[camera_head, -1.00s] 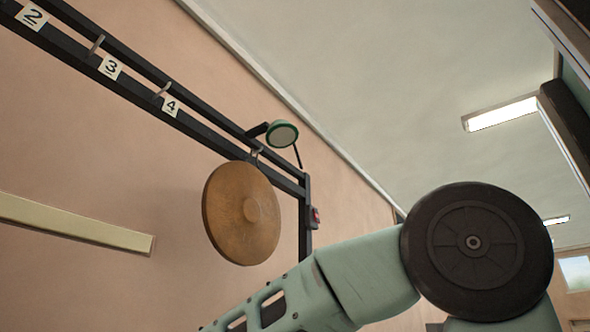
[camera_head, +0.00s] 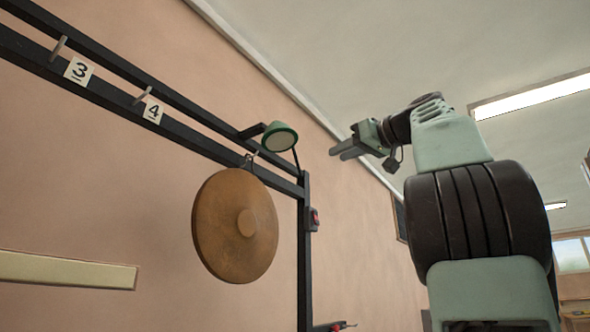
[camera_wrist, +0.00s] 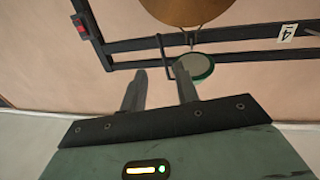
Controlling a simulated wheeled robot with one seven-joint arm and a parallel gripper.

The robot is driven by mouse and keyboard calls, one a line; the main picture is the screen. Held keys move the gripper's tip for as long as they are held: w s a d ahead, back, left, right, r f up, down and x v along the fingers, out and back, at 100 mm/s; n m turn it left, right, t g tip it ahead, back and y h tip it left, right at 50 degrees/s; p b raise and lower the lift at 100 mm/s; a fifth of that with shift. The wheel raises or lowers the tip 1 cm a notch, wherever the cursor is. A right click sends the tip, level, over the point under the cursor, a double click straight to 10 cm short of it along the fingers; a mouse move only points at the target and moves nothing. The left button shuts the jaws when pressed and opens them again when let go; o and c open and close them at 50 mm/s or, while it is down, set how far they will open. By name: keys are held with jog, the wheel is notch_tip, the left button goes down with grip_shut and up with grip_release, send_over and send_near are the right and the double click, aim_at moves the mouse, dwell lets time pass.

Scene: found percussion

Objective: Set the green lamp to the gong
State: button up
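The green lamp (camera_head: 279,137), with a pale round face, sits on a short dark arm at the top bar of the black frame. A thin dark rod (camera_head: 296,158) hangs beside it. The bronze gong (camera_head: 236,226) hangs from a hook just below the lamp. My gripper (camera_head: 336,151) is to the right of the lamp in the head view, apart from it. In the wrist view my gripper (camera_wrist: 160,75) has its two fingers spread with nothing between them. There the lamp (camera_wrist: 194,68) shows behind the right fingertip, and the gong (camera_wrist: 185,8) is at the top edge.
The black frame (camera_head: 305,260) carries number cards 3 (camera_head: 78,71) and 4 (camera_head: 152,110) and pegs. A red switch box (camera_head: 313,219) is on its right post. A pale ledge (camera_head: 65,270) is at the lower left. The air between my gripper and the lamp looks clear.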

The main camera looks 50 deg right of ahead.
aim_at(283, 147)
jog(key=w+p, duration=0.2)
jog(key=w, duration=0.3)
jog(key=w+d+p, duration=0.1)
jog(key=w+p, duration=0.1)
jog(key=w, duration=0.3)
jog(key=w+p, duration=0.3)
jog(key=w, duration=0.3)
jog(key=shift+d+r, duration=0.2)
jog(key=shift+d, duration=0.2)
jog(key=shift+w+f, duration=0.2)
jog(key=shift+w, duration=0.35)
grip_shut()
